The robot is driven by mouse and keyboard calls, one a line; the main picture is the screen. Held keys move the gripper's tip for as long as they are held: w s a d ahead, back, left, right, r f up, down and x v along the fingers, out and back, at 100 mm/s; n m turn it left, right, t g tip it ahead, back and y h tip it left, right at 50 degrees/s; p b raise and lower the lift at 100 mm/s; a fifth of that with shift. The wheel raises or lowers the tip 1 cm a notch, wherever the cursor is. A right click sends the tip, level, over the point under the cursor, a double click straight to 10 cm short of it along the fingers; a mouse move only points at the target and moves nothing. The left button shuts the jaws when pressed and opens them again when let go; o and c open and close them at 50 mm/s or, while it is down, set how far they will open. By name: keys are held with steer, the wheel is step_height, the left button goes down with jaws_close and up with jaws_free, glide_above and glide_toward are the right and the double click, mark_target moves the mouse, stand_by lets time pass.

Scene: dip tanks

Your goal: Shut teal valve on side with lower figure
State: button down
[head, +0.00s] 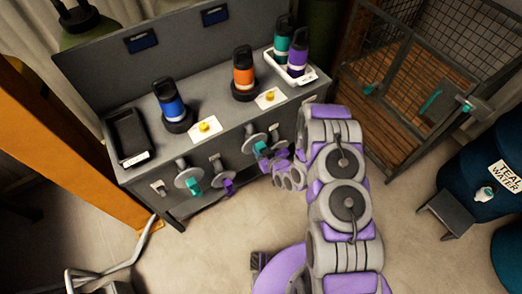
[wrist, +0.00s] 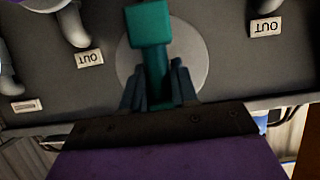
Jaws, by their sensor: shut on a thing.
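My gripper (wrist: 155,82) is at the front of the grey bench, shut on the teal valve handle (wrist: 148,28) of the right-hand side. In the wrist view its dark fingers lie on both sides of the handle, in front of a round grey plate (wrist: 195,55). In the head view this right teal valve (head: 262,148) is partly hidden by my gripper (head: 272,162). The left teal valve (head: 194,186) hangs free. Two dark blue displays, left (head: 142,41) and right (head: 214,15), are on the back panel; their figures are too small to read.
A purple valve (head: 228,185) hangs beside the left teal valve. Blue (head: 168,98) and orange (head: 243,70) bottles stand on the bench, with a white tray (head: 309,76) holding teal and purple bottles. A wire cage (head: 400,105) stands right; open floor lies in front.

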steer(key=shift+r+y+p, duration=0.2)
steer(key=shift+y+p, duration=0.1)
steer(key=shift+w+d+m+g+y+p, duration=0.2)
steer(key=shift+m+g+y+p, duration=0.1)
steer(key=shift+m+p, duration=0.5)
steer(key=shift+w+d+m+g+y+p, duration=0.15)
steer(key=shift+m+g+y+p, duration=0.2)
steer(key=shift+m+y, duration=0.5)
steer(key=shift+d+f+m+y, duration=0.15)
steer(key=shift+m+y, duration=0.3)
steer(key=shift+m, duration=0.7)
steer(key=shift+w+d+f+m+y+b, duration=0.15)
steer(key=shift+m+y+b, duration=0.3)
steer(key=shift+m, duration=0.45)
steer(key=shift+f+m+g+y+b, duration=0.3)
steer(key=shift+m+y+b, duration=0.4)
steer(key=shift+m, duration=0.4)
steer(key=m+b, duration=0.1)
steer(key=m+y+b, duration=0.1)
steer(key=m+b, duration=0.1)
steer(key=shift+w+d+f+m, duration=0.1)
steer(key=shift+d+f+m, duration=0.1)
steer(key=shift+m, duration=0.1)
steer(key=shift+m+y, duration=0.25)
steer(key=shift+m, duration=0.05)
